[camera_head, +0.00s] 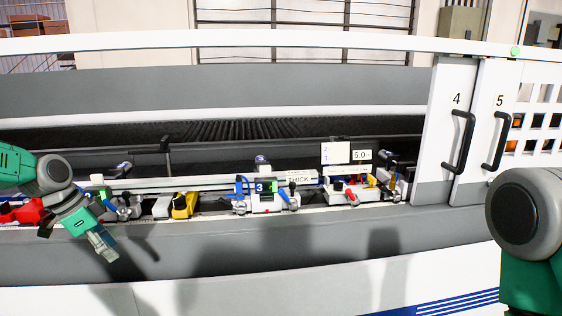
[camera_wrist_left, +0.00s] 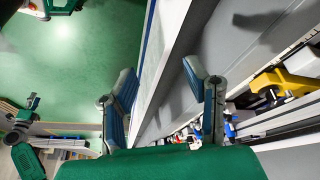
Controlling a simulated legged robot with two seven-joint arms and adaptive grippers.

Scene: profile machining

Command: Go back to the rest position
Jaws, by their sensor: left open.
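My left gripper (camera_head: 103,245) is at the left of the head view, in front of the machine's grey front ledge and pointing down. In the left wrist view its two fingers (camera_wrist_left: 165,100) are spread apart with nothing between them. The machine's front panel edge lies behind the gap between the fingers. My right arm shows only as a grey joint and green link at the right edge of the head view; its gripper is out of view.
White doors 4 (camera_head: 447,125) and 5 (camera_head: 494,120) stand at right. Green floor (camera_wrist_left: 85,50) is clear in the wrist view.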

